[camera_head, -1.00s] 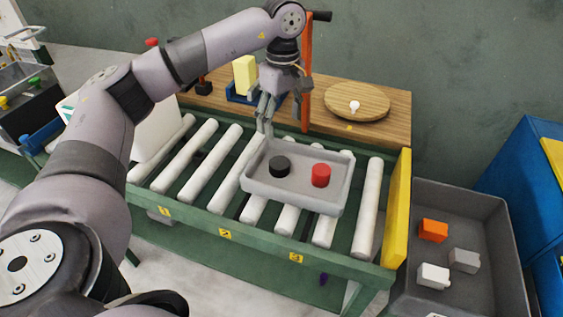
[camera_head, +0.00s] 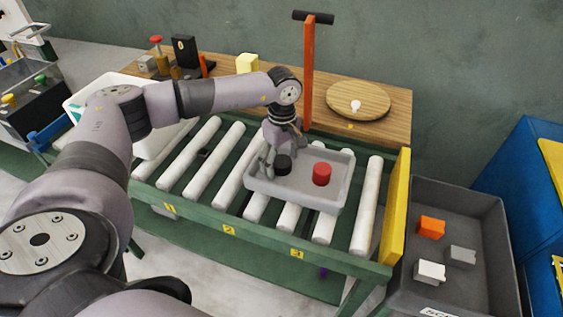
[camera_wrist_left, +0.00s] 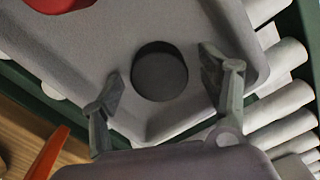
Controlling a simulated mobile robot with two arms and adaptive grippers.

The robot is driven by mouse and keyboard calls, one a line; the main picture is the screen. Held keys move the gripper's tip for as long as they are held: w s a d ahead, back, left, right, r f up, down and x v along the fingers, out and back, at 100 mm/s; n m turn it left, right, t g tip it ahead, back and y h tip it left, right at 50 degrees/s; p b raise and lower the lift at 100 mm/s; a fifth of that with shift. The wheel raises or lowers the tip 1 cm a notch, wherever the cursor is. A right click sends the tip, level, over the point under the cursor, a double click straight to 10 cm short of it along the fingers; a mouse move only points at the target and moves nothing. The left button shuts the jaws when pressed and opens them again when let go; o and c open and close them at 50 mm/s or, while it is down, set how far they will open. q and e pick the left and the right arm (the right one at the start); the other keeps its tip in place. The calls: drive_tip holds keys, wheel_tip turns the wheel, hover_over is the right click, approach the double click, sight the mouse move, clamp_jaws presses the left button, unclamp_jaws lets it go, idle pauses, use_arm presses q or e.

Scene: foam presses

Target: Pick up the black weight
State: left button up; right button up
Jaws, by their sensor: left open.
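The black weight (camera_head: 283,164) is a short dark cylinder in the left part of a grey tray (camera_head: 300,195) on the roller conveyor. My left gripper (camera_head: 273,163) is over the tray's left end, pointing down at the weight. In the left wrist view the weight (camera_wrist_left: 159,71) lies between the two spread fingers of the open gripper (camera_wrist_left: 165,95), with a gap on each side. A red cylinder (camera_head: 322,173) stands to the right of the weight in the same tray; its edge shows in the wrist view (camera_wrist_left: 58,3). My right gripper is not in view.
White rollers (camera_head: 367,205) run either side of the tray, ending at a yellow stop plate (camera_head: 396,205). Behind, a wooden bench (camera_head: 385,115) holds an orange post (camera_head: 308,75) close to my arm. A grey bin (camera_head: 400,290) with several blocks is at right.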

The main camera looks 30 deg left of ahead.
use_arm(q)
drive_tip(key=shift+r, duration=0.1)
clamp_jaws()
idle(0.8)
